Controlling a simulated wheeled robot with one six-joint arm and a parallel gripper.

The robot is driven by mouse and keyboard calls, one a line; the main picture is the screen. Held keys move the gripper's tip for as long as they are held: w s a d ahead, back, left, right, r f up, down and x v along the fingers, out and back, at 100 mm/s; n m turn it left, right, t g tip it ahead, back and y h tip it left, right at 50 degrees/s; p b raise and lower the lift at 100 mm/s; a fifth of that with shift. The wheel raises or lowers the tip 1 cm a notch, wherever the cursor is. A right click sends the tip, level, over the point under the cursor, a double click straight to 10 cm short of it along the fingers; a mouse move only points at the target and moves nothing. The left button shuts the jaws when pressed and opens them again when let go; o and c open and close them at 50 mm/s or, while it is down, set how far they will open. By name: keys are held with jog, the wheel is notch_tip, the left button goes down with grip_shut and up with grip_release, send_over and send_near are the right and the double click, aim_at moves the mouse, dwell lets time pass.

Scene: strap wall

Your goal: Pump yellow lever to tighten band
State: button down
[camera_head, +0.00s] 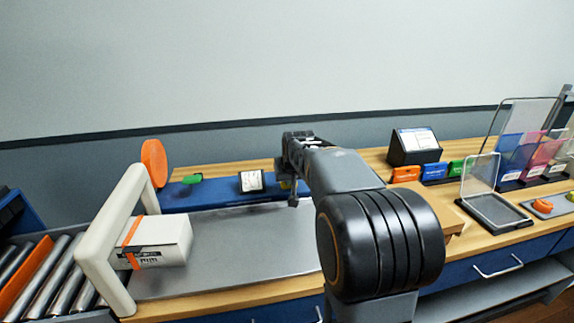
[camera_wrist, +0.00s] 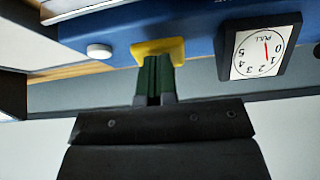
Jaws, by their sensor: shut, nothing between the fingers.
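The yellow lever (camera_wrist: 172,46) shows in the wrist view as a yellow tab against the blue panel (camera_wrist: 205,22). My gripper (camera_wrist: 155,62) is shut, its dark green fingers together and empty. Their tips overlap the yellow tab in the picture; I cannot tell whether they touch it. A dial gauge (camera_wrist: 262,52) with a red needle and the word PULL is right of the lever; it also shows in the head view (camera_head: 251,181). In the head view a white box (camera_head: 160,240) with an orange band (camera_head: 132,231) around it stands in the cream arch (camera_head: 92,240). My gripper (camera_head: 294,194) hangs right of the gauge, and the lever is mostly hidden there.
A white round button (camera_wrist: 98,51) is left of the lever in the wrist view. An orange disc (camera_head: 153,162) and green knob (camera_head: 192,179) are at the back left. The metal worktop (camera_head: 240,250) is clear between box and arm. Card holders and a display (camera_head: 415,145) stand right.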

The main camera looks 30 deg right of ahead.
jog(key=shift+a+f, duration=0.1)
jog(key=shift+f, duration=0.1)
jog(key=p+v, duration=0.2)
jog(key=v, duration=1.2)
jog(key=shift+w+r+p, duration=0.3)
jog(key=shift+w+p, duration=0.05)
jog(key=shift+p, duration=0.05)
